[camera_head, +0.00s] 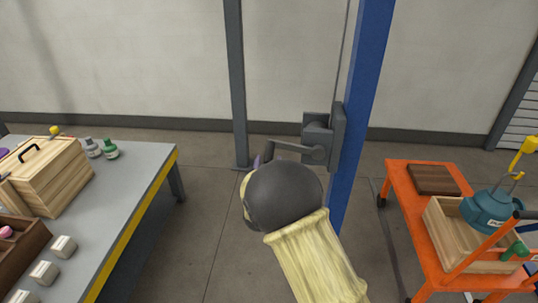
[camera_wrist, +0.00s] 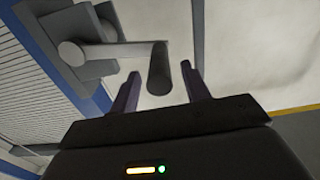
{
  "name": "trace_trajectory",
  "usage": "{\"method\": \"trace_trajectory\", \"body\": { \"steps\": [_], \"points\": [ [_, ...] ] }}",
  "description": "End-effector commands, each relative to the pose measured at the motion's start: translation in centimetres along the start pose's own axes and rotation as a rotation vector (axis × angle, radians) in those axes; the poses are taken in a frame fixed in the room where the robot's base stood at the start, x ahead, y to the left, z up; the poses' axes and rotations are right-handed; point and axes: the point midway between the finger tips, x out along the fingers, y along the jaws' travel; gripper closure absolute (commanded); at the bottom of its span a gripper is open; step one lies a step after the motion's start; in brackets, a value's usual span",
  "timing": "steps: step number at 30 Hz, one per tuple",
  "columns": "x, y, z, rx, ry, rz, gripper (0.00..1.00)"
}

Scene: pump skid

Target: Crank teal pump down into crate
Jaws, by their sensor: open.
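The teal pump (camera_head: 487,210) hangs upright from a yellow hook (camera_head: 517,160) at the right of the head view. It overlaps the open wooden crate (camera_head: 450,245); I cannot tell how far its base is above the crate floor. The winch (camera_head: 318,132) is a grey box on the blue post, with a crank arm (camera_head: 288,148) pointing left. In the wrist view the dark cylindrical crank grip (camera_wrist: 159,68) lies between the fingers of my open gripper (camera_wrist: 162,80), with gaps visible on both sides. In the head view my wrist hides most of the gripper.
The orange cart (camera_head: 398,190) carries the crate and a dark brown board (camera_head: 433,180). The blue post (camera_head: 365,75) stands close to my arm. A grey workbench (camera_head: 135,170) at left holds wooden boxes, bottles and small blocks. Floor between bench and post is clear.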

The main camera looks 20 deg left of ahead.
Motion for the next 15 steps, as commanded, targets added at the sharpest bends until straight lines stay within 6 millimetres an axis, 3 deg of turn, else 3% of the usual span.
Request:
{"method": "trace_trajectory", "body": {
  "steps": [6,15],
  "points": [
    [2.6,0.0,-0.1,0.001,0.000,0.001,0.53],
    [3.0,0.0,0.0,0.000,0.000,0.000,0.53]
  ]
}}
